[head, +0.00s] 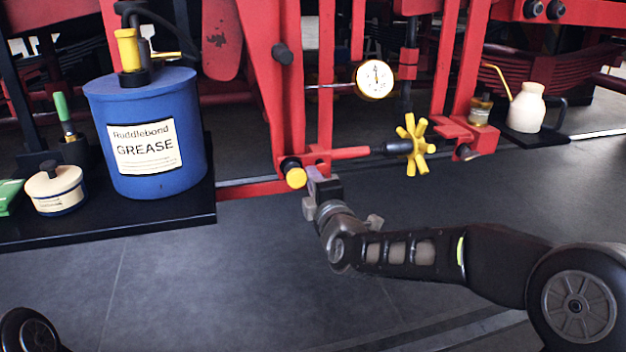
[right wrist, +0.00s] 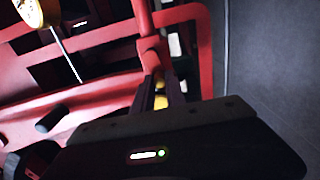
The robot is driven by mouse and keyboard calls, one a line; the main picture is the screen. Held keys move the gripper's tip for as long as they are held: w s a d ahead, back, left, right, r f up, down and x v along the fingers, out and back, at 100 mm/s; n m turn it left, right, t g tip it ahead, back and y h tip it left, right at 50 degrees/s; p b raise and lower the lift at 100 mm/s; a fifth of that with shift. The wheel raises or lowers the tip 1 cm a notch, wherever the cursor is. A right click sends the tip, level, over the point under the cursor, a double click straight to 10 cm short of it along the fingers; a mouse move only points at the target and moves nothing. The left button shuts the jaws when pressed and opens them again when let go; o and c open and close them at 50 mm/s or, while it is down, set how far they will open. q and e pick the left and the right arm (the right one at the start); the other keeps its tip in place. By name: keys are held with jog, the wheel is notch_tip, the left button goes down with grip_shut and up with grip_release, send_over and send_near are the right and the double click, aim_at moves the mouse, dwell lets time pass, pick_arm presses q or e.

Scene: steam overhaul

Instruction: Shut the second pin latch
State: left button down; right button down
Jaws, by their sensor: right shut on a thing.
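A pin latch with a yellow round end (head: 295,174) sits low on the red frame, in the middle of the head view. My right gripper (head: 313,182) is at this latch, just right of the yellow end. In the right wrist view, the two dark fingers (right wrist: 161,92) close around a red part with a little yellow (right wrist: 160,101) showing between them. The fingers and gripper body hide most of the held part. Its exact pin position is hard to tell. My left gripper is not in view.
A red bar leads right to a yellow star handwheel (head: 411,145). A white dial gauge (head: 375,80) is above. A blue grease drum (head: 147,132) and a cream pot (head: 56,189) stand on a black shelf (head: 120,229) at left. An oil can (head: 526,108) stands at right. The floor in front is clear.

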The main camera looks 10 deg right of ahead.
jog(key=shift+d+r, duration=0.1)
jog(key=shift+r, duration=0.4)
jog(key=shift+r+p, duration=0.25)
jog(key=shift+p, duration=0.15)
jog(key=c, duration=1.5)
grip_release()
jog(key=shift+s+f, duration=0.15)
jog(key=s, duration=0.6)
jog(key=shift+s+d, duration=0.15)
jog(key=shift+s, duration=0.25)
